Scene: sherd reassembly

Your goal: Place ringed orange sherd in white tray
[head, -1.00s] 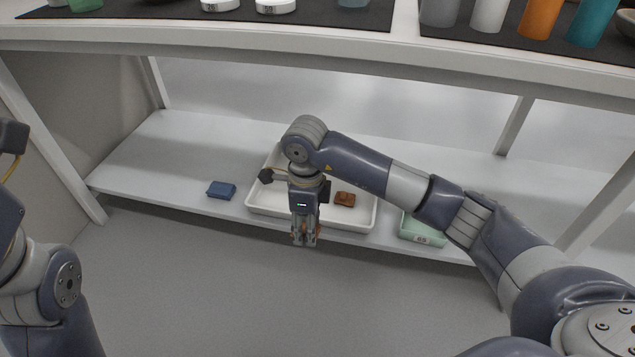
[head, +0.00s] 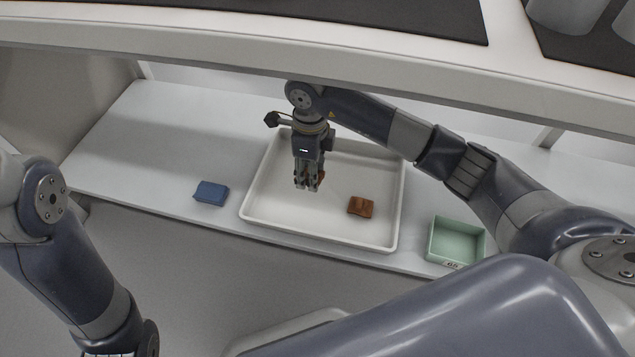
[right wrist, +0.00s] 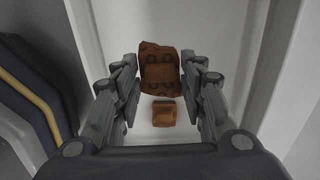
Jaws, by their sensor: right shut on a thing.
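My right gripper (head: 308,187) points down over the left half of the white tray (head: 325,233). It is shut on the ringed orange sherd (right wrist: 160,72), which shows dark rings on its face between the fingertips in the right wrist view. In the head view only a small orange edge of this sherd (head: 321,178) shows beside the fingers. I cannot tell whether it touches the tray floor. A second orange-brown sherd (head: 360,206) lies in the tray to the right; a small brown block in the right wrist view (right wrist: 164,114) appears to be this one. My left gripper is out of view.
A blue block (head: 211,193) lies on the shelf left of the tray. A green open box (head: 456,240) stands to the tray's right. The upper shelf edge (head: 300,70) runs above my right arm. The tray's floor is mostly clear.

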